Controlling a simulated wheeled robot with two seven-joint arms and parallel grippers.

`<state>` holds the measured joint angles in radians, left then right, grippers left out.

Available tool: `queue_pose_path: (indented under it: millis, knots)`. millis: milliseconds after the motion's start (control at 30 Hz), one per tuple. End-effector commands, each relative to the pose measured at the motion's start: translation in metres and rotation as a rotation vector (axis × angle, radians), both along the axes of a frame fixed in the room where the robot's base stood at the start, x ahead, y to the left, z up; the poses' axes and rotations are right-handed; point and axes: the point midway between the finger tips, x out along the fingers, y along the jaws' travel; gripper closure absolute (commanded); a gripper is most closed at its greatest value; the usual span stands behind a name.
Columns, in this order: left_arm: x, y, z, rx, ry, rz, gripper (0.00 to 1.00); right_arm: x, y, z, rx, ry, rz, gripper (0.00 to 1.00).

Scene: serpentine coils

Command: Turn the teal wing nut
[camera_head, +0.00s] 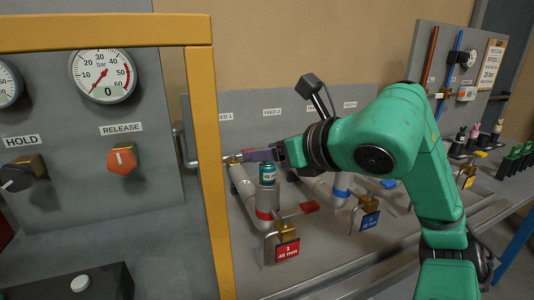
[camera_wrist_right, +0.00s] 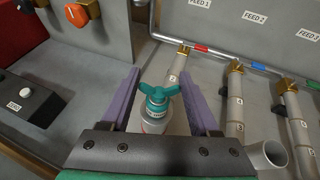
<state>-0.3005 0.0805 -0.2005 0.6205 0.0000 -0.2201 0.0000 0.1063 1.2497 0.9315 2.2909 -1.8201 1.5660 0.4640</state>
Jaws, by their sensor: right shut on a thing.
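The teal wing nut (camera_wrist_right: 160,91) sits on top of a small teal labelled body on a grey upright pipe end in the right wrist view. In the head view the teal body (camera_head: 268,173) shows below my gripper, and the wings are hidden or too small to tell. My right gripper (camera_wrist_right: 160,77) has its two purple fingers on either side of the wing nut and is shut on it. In the head view the right gripper (camera_head: 248,155) reaches in from the right above the teal body. My left gripper is in neither view.
A yellow frame post (camera_head: 207,150) stands close left of the gripper. A red-tagged valve (camera_head: 287,250) and a blue-tagged valve (camera_head: 369,220) stand in front on the bench. A gauge (camera_head: 103,75) and an orange release knob (camera_head: 122,161) are on the left panel.

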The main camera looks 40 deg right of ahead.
Motion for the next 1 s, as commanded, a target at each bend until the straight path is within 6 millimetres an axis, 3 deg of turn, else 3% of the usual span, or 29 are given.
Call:
queue_pose_path:
  millis: [433,467,500,533,867,1000]
  knots:
    - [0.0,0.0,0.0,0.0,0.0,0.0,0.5,0.0,-0.001,0.003,0.001,-0.01,-0.013,0.94]
    - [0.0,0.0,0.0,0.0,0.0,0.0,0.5,0.0,-0.001,0.003,0.001,-0.01,-0.013,0.27]
    - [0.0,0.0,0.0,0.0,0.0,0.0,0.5,0.0,-0.001,0.003,0.001,-0.009,-0.012,0.11]
    - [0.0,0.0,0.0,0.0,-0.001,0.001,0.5,0.0,-0.001,0.003,0.001,-0.008,-0.012,0.07]
    - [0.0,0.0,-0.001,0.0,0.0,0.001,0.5,-0.002,-0.001,0.002,0.001,-0.004,-0.011,0.07]
    - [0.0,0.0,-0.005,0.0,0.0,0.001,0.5,-0.021,0.0,0.01,0.0,-0.009,-0.011,0.07]
